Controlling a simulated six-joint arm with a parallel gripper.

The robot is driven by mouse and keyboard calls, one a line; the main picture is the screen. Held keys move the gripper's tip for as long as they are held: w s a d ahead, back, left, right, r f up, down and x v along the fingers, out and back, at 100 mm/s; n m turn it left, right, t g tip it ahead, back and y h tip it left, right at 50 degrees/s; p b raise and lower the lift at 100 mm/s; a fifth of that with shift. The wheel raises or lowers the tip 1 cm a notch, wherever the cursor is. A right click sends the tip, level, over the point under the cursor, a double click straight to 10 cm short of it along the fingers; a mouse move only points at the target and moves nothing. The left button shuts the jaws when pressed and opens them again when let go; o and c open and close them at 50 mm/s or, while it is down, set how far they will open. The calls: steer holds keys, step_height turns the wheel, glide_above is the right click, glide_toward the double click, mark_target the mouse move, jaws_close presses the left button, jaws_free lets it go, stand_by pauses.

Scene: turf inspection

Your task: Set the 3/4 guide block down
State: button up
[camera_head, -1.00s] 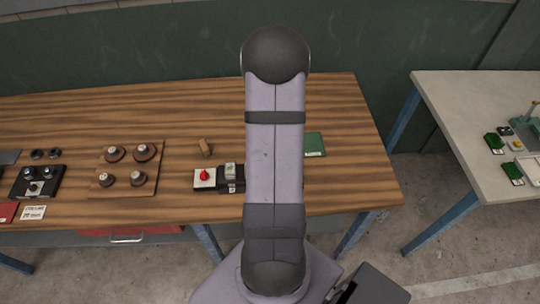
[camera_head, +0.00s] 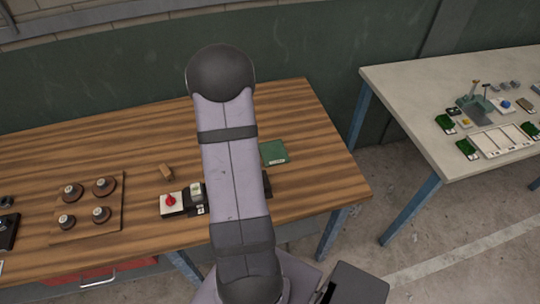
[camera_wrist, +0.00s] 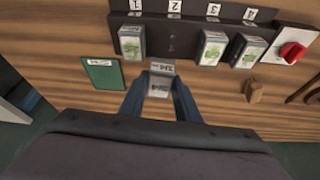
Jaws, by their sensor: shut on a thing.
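In the wrist view, my gripper (camera_wrist: 160,97) has its two blue-grey fingers closed on the sides of a small grey guide block (camera_wrist: 160,86). The block carries a label that seems to read 3/4, upside down in this view. It is in front of the dark numbered rack (camera_wrist: 178,48), near the empty slot 2. I cannot tell whether the block touches the table. In the head view, my arm hides the gripper and the block.
A green card (camera_wrist: 103,75) lies left of the gripper in the wrist view. Samples stand at slots 1 (camera_wrist: 132,43), 3 (camera_wrist: 212,48) and 4 (camera_wrist: 250,52). A wooden piece (camera_wrist: 254,92) and a red button (camera_wrist: 292,52) are to the right. Bare wood surrounds the block.

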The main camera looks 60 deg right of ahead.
steer(key=shift+w+d+f+m+b, duration=0.1)
steer(key=shift+d+f+m+b, duration=0.2)
steer(key=shift+d+b, duration=0.25)
steer(key=s+d+r+m+g+b, duration=0.2)
steer(key=s+d+m+g+b, duration=0.1)
steer(key=d+m+b, duration=0.9)
steer(key=shift+d+r+g+h+b, duration=0.3)
steer(key=shift+d+g+b, duration=0.5)
steer(key=shift+d+b, duration=1.6)
steer(key=shift+s+f+p, duration=0.1)
steer(key=shift+f+p, duration=1.05)
steer(key=shift+f, duration=3.95)
steer(key=shift+f, duration=0.15)
steer(key=o, duration=1)
steer(key=shift+o, duration=0.2)
